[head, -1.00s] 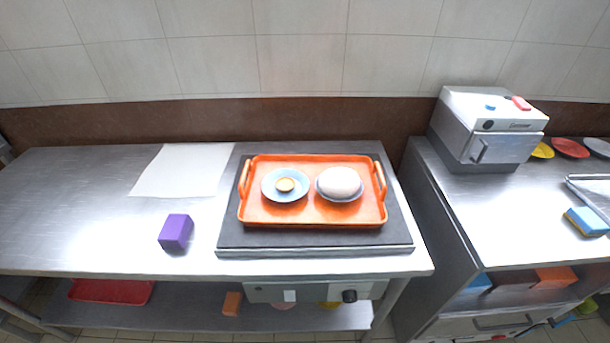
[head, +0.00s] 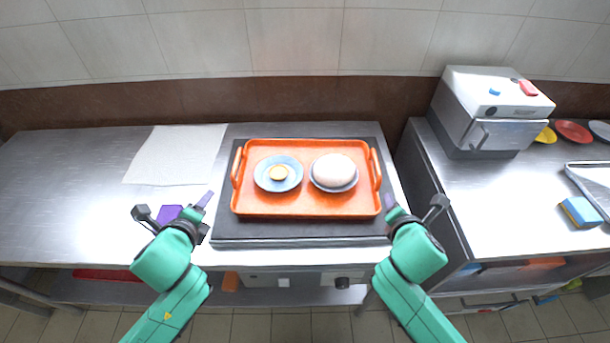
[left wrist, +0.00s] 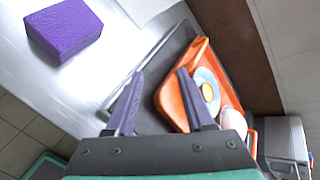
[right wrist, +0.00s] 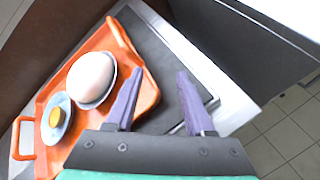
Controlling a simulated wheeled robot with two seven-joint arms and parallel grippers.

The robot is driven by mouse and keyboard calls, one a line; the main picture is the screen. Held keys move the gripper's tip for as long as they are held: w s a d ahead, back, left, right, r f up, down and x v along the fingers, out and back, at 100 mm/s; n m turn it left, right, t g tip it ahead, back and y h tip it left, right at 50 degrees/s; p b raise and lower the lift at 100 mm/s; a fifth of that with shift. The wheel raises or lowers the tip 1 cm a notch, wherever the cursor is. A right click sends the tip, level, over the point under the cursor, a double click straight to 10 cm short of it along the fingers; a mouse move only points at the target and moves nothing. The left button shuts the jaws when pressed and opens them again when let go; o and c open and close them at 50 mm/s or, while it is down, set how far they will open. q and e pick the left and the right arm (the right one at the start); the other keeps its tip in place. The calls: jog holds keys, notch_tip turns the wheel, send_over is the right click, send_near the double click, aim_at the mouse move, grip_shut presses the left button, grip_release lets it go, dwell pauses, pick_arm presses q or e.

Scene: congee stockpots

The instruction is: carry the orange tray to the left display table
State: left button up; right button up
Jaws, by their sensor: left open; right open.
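The orange tray (head: 305,209) rests on the dark flat hot plate (head: 300,230) on the steel table. It holds a blue plate with a small yellow item (head: 278,173) at left and a bowl with a white rounded mound (head: 334,171) at right. Its handles are at the left and right ends. My left gripper (head: 180,214) is open and empty, left of the tray and apart from it. My right gripper (head: 410,212) is open and empty, just right of the tray's near right corner. The tray also shows in the left wrist view (left wrist: 172,104) and right wrist view (right wrist: 146,92).
A purple block (head: 168,213) stands left of the hot plate, partly hidden by my left gripper. A white sheet (head: 175,155) lies behind it. A right-hand counter, across a gap, bears a steel box appliance (head: 490,112), plates and a sponge (head: 580,212). The table's far left is clear.

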aim_at(235, 162)
jog(key=w+r+n, duration=0.1)
jog(key=n, duration=0.2)
jog(key=w+a+n+t, duration=0.1)
jog(key=n, duration=0.2)
jog(key=w+a+r+n+t, duration=0.1)
jog(key=n, duration=0.2)
jog(key=shift+r+y, duration=0.3)
pick_arm(q)
jog(key=d+r+m, duration=0.1)
jog(key=m, duration=0.2)
jog(key=w+d+r+m+t+h, duration=0.1)
jog(key=m, duration=0.3)
jog(key=w+d+r+m+h, duration=0.1)
jog(key=m, duration=0.2)
jog(key=shift+w+d+m+t, duration=0.1)
jog(key=shift+w+m+t, duration=0.05)
jog(key=shift+m+t, duration=0.25)
pick_arm(e)
jog(key=shift+w+a+r+n+t, duration=0.1)
jog(key=shift+a+r+n+t, duration=0.1)
jog(key=shift+n, duration=0.35)
jog(key=shift+a+r+n+t, duration=0.1)
jog(key=shift+a+n+t, duration=0.1)
jog(key=shift+n, duration=0.35)
